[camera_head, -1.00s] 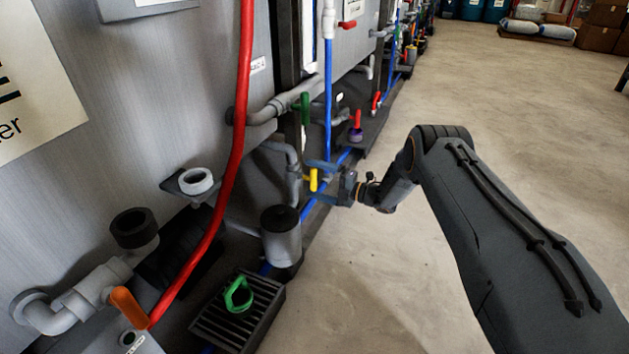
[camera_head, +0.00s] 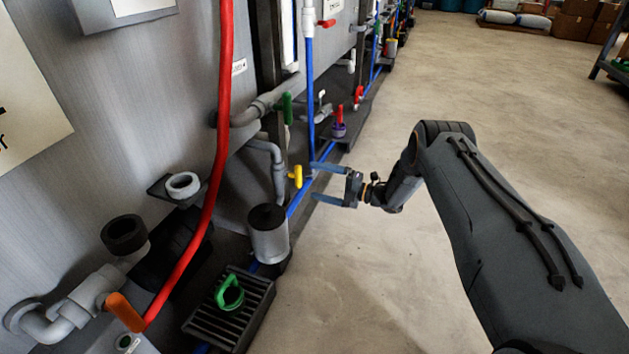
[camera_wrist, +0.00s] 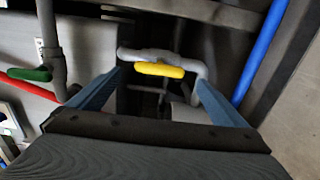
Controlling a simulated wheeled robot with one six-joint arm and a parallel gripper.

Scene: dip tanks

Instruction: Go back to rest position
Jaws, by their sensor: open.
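My gripper (camera_head: 322,184) is open and empty in the head view, its two blue fingers pointing left towards the tanks. A yellow valve handle (camera_head: 296,176) on a grey pipe is just left of the fingertips, apart from them. In the wrist view the yellow handle (camera_wrist: 160,70) lies ahead, between and beyond the two blue fingers (camera_wrist: 158,95). My arm reaches in from the right, over the open floor.
Tank walls with a red hose (camera_head: 222,110), a blue pipe (camera_head: 310,90) and a green handle (camera_head: 287,108) line the left. Concrete floor is clear on the right.

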